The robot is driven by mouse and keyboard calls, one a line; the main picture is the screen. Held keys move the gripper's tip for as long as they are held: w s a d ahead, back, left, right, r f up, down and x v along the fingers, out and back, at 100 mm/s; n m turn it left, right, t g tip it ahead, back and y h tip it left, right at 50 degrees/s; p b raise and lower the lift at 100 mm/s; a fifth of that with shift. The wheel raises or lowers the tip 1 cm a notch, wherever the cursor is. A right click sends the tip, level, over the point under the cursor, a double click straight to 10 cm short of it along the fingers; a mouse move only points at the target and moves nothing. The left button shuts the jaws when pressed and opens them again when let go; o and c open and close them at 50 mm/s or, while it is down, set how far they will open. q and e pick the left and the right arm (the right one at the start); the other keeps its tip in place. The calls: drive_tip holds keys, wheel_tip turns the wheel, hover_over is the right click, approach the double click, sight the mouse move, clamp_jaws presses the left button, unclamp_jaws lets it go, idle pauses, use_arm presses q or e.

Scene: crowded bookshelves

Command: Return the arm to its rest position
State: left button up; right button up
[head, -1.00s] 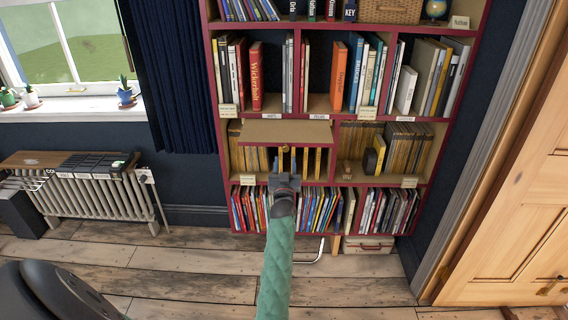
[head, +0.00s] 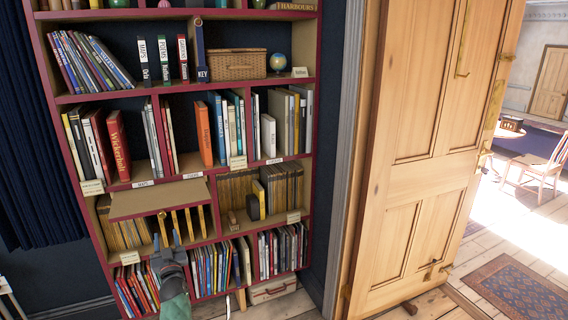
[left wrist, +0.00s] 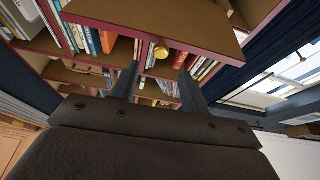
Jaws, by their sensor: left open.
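My left gripper (head: 168,240) is in front of the bookshelf, low at its left side, just below a tan board (head: 158,200) that juts out from the shelf. A short piece of my green-sleeved left arm shows below it. In the left wrist view the two dark fingers (left wrist: 158,70) stand apart with nothing held between them. I cannot tell whether the gripper touches anything. My right gripper is not in view.
The bookshelf (head: 318,190) is crowded with books, a wicker basket (head: 238,64) and a small globe (head: 278,62). A wooden door (head: 415,170) stands at the right, with a sunlit room beyond. Some floorboards (head: 265,308) are bare below the shelf.

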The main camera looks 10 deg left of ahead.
use_arm(q)
drive_tip(key=w+d+f+m+g+h, duration=0.2)
drive_tip(key=w+d+f+g+h, duration=0.15)
drive_tip(key=d+f+h, duration=0.4)
drive_tip(key=s+d+f+m+g+h, duration=0.2)
drive_tip(key=s+d+f+g+h, duration=0.3)
drive_tip(key=s+d, duration=0.6)
drive_tip(key=s+d+f+m+g, duration=0.1)
drive_tip(key=s+d+f+g, duration=0.2)
drive_tip(key=s, duration=1.1)
drive_tip(key=s+d+f+m+g, duration=0.2)
drive_tip(key=s+d+f, duration=0.5)
drive_tip(key=s+f, duration=0.5)
drive_tip(key=s+d+f+m+g, duration=0.1)
drive_tip(key=s+d+f+g, duration=0.3)
drive_tip(key=s, duration=1.2)
wheel_tip(320, 180, down, 5)
drive_tip(key=shift+s+d+r, duration=0.15)
drive_tip(key=shift+s+d, duration=0.2)
drive_tip(key=shift+d, duration=0.15)
